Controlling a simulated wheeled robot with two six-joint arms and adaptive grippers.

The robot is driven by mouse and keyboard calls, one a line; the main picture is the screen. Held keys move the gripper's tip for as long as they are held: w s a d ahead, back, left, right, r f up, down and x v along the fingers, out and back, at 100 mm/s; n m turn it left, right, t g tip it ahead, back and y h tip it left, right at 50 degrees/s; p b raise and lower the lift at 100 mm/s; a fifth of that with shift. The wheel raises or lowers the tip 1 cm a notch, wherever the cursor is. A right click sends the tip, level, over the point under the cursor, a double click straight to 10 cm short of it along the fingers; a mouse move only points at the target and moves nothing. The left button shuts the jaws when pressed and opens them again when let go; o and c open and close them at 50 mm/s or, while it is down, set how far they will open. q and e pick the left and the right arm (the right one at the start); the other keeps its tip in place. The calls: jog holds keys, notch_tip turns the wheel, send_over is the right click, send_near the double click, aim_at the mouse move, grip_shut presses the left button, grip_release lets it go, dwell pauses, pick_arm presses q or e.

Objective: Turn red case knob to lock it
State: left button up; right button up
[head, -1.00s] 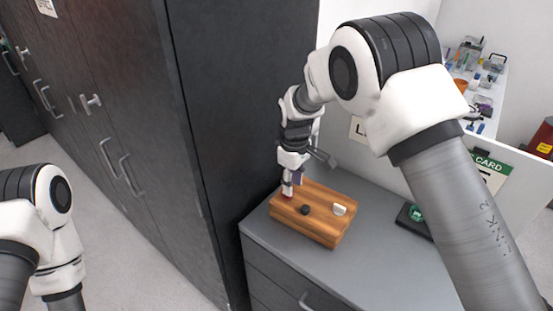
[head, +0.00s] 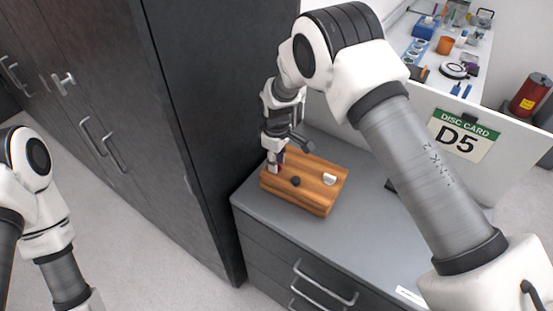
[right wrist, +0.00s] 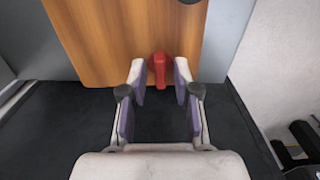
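The wooden case (head: 318,204) sits on the grey cabinet top, with a black knob (head: 295,181) and a white knob (head: 329,179) on its face. In the right wrist view the red knob (right wrist: 159,71) stands near the edge of the wooden face (right wrist: 120,35). My right gripper (right wrist: 160,75) is open, with one finger on each side of the red knob and a small gap at each side. In the head view my right gripper (head: 275,165) points down at the case's left end and hides most of the red knob. My left gripper is out of view.
A tall dark cabinet (head: 215,120) stands close to the left of the case. The grey cabinet top (head: 340,240) is clear in front of the case. A white panel with a D5 disc card (head: 463,136) stands behind, with a cluttered bench (head: 425,60) beyond.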

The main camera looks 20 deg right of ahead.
jog(key=shift+s+r, duration=0.1)
jog(key=shift+s, duration=0.05)
grip_shut()
